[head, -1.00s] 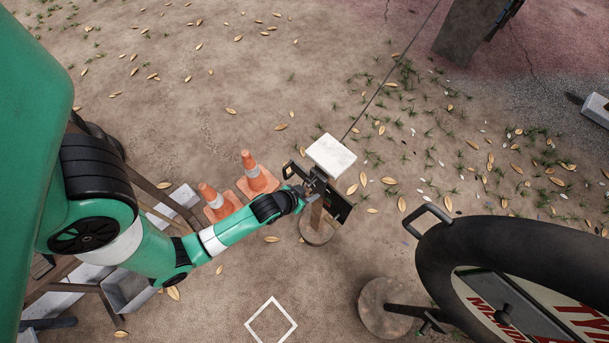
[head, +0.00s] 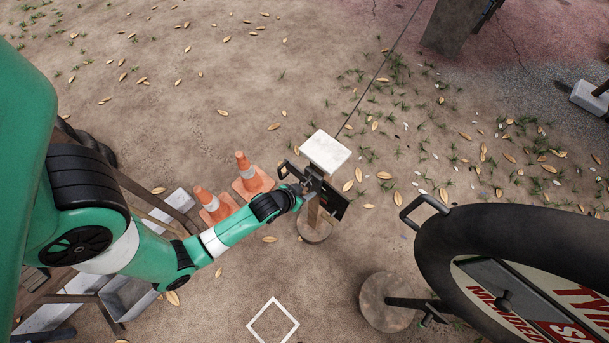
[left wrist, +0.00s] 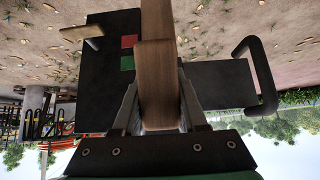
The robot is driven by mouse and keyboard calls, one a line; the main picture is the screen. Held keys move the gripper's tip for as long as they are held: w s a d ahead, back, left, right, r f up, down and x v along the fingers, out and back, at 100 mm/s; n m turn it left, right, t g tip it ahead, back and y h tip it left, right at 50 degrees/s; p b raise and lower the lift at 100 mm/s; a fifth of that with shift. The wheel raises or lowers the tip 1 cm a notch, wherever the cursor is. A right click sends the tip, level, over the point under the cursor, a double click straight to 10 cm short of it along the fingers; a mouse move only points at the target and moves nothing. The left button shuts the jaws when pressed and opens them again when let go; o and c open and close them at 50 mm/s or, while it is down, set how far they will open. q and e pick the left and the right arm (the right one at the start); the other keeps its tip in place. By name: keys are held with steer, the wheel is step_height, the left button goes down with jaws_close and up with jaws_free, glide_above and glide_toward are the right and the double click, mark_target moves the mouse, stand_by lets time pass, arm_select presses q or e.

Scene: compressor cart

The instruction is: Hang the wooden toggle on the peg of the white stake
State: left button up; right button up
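The stake (head: 326,151) is a wooden post with a white block on top, standing on a round base. My left gripper (head: 306,190) is beside the post, just below the white block. In the left wrist view, my left gripper (left wrist: 158,105) has its fingers against both sides of a wooden piece (left wrist: 155,85), which appears to be the toggle. Another wooden length runs up behind it; I cannot tell whether they join. A dark panel (left wrist: 100,75) with red and green squares lies beyond, with a short pale peg (left wrist: 82,33) at its left. The toggle is not distinguishable in the head view.
Two orange cones (head: 252,172) stand left of the stake. A black loop handle (left wrist: 262,70) is close to the right of the fingers. A tyre with a sign (head: 500,240) fills the lower right. A thin cord runs upward behind the stake. Open dirt lies beyond.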

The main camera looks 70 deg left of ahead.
arm_select(q)
steer(key=o, duration=0.4)
steer(key=shift+w+a+r, duration=0.2)
steer(key=shift+w+r, duration=0.1)
steer(key=shift+r, duration=0.05)
steer(key=shift+s+d+r, duration=0.1)
steer(key=shift+s+r, duration=0.05)
steer(key=shift+r, duration=0.15)
steer(key=p+v, duration=0.1)
steer(key=v, duration=0.2)
steer(key=p+v, duration=0.1)
steer(key=v, duration=0.3)
steer(key=p+v, duration=0.2)
steer(key=v, duration=0.2)
steer(key=shift+s+d+f, duration=0.1)
steer(key=shift+s+f, duration=0.3)
